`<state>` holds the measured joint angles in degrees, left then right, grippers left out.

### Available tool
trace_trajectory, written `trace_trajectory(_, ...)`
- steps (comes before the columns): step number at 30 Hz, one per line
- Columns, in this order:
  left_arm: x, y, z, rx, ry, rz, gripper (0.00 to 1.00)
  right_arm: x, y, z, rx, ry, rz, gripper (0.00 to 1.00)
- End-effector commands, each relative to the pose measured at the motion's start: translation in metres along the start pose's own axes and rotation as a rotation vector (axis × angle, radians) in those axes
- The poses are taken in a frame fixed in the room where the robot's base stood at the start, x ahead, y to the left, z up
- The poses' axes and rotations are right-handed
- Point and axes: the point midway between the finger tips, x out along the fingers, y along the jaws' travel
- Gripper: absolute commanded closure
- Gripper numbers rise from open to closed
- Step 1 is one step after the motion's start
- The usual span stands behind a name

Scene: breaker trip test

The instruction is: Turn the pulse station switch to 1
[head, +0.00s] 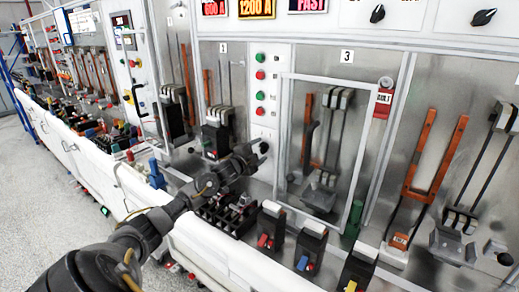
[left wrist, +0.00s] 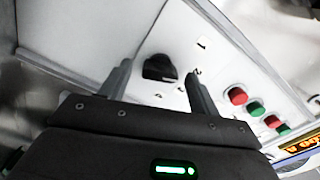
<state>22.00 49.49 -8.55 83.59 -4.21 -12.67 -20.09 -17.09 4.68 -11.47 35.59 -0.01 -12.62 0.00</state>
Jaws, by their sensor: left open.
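The pulse station switch (left wrist: 158,68) is a black rotary knob on a white panel, seen in the left wrist view. My left gripper (left wrist: 158,84) is open, with one finger on each side of the knob in the picture. I cannot tell whether the fingers touch it. In the head view my left gripper (head: 256,152) is at the lower part of the white button panel (head: 262,132), below the buttons, and mostly covers the knob. My right gripper is in neither view.
Red and green buttons (head: 261,75) line the panel above my left gripper. A framed clear door (head: 352,150) stands just to its right. Black breakers with coloured levers (head: 308,242) stand on the ledge in front. Open floor (head: 45,215) lies at the left.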

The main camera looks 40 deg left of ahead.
Motion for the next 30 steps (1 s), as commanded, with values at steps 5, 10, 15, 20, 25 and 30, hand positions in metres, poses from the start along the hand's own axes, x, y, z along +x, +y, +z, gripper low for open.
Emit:
trace_trajectory(5,0.0048,-0.0003,-0.0002,0.0,0.001,0.0,0.38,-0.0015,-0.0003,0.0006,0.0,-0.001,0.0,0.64)
trace_trajectory(10,0.0048,0.0001,0.0,0.0,0.001,0.0,0.38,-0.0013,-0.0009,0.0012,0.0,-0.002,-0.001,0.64)
trace_trajectory(15,0.0046,0.0,0.0,0.0,0.0,0.0,0.56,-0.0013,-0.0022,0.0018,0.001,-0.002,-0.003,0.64)
trace_trajectory(20,0.0046,0.0001,0.0001,0.0,0.0,0.0,0.77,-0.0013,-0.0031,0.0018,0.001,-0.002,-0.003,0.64)
trace_trajectory(25,0.0045,0.0002,0.0,-0.004,0.0,0.0,0.83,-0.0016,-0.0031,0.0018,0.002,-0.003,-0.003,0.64)
trace_trajectory(30,0.0046,0.0002,-0.0003,-0.043,0.001,0.002,0.83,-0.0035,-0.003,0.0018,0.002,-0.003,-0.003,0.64)
